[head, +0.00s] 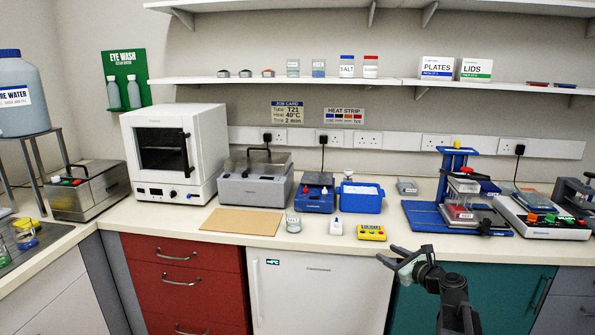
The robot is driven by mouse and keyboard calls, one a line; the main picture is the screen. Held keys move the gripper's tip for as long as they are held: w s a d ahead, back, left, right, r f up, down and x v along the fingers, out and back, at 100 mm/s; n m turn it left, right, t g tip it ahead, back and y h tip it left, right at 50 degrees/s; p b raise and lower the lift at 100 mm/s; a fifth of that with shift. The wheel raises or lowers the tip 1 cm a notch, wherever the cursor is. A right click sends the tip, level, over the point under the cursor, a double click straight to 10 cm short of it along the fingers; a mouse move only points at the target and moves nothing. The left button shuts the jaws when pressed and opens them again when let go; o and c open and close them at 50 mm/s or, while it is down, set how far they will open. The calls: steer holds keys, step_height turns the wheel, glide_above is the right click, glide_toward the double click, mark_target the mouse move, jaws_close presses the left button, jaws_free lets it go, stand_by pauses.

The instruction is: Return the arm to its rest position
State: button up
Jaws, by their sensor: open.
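My gripper (396,264) shows at the lower right of the head view, at the end of my dark arm. Its grey fingers are apart and point to the left, with nothing between them. It hangs in front of the bench, a little below the worktop's front edge, where the white fridge door (318,297) meets the teal cabinet (472,290). It appears apart from everything on the bench. The arm rises from the bottom edge of the picture; its lower links are out of view.
Nearest the gripper on the worktop (400,238) are a yellow block (371,233), a small white bottle (336,227) and a glass jar (293,224). A blue stand (425,217) is behind to the right. A tan board (240,221) lies left. Shelves run above.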

steer(key=s+a+f+n+g+y, duration=0.1)
steer(key=s+a+f+n+g, duration=0.2)
steer(key=a, duration=0.4)
steer(key=a+f+n+g+y, duration=0.1)
steer(key=a+f+n, duration=0.25)
steer(key=a, duration=0.45)
steer(key=s+a+f+n+g+h, duration=0.3)
steer(key=s+a+f+n+g, duration=0.35)
steer(key=s+f+n, duration=0.4)
steer(key=s+d+f+n+g+h, duration=0.2)
steer(key=s+d+n+g+h, duration=0.25)
steer(key=s+d+n, duration=0.55)
step_height(320, 180, up, 13)
steer(key=a+n+p, duration=0.1)
steer(key=p, duration=1.2)
steer(key=shift+w+a+t, duration=0.3)
steer(key=shift+w, duration=0.15)
steer(key=shift+h, duration=0.25)
steer(key=shift+d, duration=0.1)
